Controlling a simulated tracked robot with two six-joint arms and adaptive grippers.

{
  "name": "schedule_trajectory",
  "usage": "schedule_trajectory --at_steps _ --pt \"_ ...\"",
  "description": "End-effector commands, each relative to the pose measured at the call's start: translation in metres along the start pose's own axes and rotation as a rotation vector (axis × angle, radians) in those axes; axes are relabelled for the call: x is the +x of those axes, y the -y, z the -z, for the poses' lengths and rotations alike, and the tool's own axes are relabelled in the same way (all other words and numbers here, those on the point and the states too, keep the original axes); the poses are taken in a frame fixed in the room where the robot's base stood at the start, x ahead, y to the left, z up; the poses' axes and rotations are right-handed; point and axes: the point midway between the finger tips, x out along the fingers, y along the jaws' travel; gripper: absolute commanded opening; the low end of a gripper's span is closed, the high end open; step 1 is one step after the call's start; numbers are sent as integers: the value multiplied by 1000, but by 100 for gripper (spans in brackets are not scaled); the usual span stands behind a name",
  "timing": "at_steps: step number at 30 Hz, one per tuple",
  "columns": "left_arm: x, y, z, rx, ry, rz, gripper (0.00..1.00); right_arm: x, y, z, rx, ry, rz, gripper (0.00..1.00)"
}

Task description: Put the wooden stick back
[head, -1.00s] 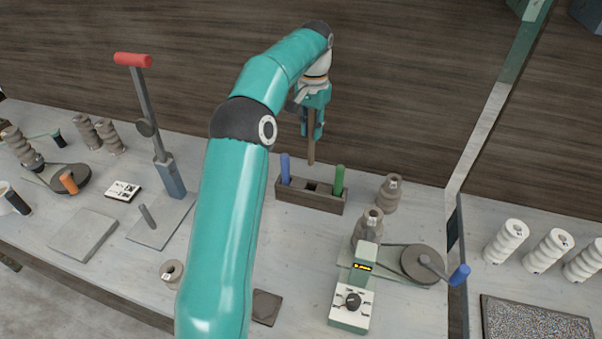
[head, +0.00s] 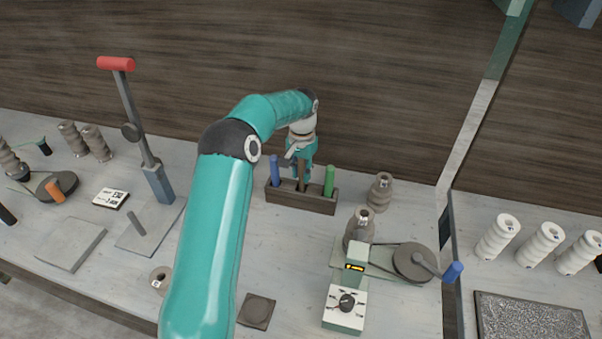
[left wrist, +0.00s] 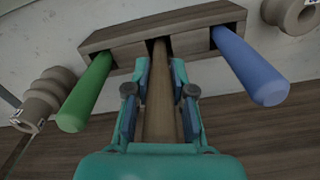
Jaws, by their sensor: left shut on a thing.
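The wooden stick (head: 302,177) is brown and upright, with its lower end in the middle slot of the dark wooden rack (head: 308,204). My left gripper (head: 302,170) is shut on the stick just above the rack. In the left wrist view the stick (left wrist: 161,85) runs between the two fingers (left wrist: 159,100) and into the middle opening of the rack (left wrist: 125,52). A blue stick (head: 275,171) and a green stick (head: 329,180) stand in the outer slots, on either side of the gripper. How deep the wooden stick sits is hidden.
A grey-brown ribbed spool (head: 380,193) stands right of the rack. A winding device with a blue-handled wheel (head: 412,262) is in front of it. A red-handled lever press (head: 150,165) stands to the left. The dark wooden wall (head: 400,90) is behind the rack.

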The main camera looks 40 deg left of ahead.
Motion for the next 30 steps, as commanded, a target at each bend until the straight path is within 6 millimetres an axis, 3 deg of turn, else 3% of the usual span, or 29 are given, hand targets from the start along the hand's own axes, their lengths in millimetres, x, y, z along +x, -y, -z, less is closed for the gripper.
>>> schedule_trajectory --at_steps 8,9,13,25,30 --pt "3 -1 1 2 1 0 0 2 -1 0 0 0 0 61" --pt "2 -1 1 2 1 0 28 1 0 0 0 0 0 61" --pt "2 -2 1 3 1 0 48 1 0 0 0 0 0 61" --pt "-3 -2 2 3 0 1 48 0 0 0 0 0 0 61" --pt "-24 -2 2 3 -3 1 48 5 -2 0 0 0 0 61"
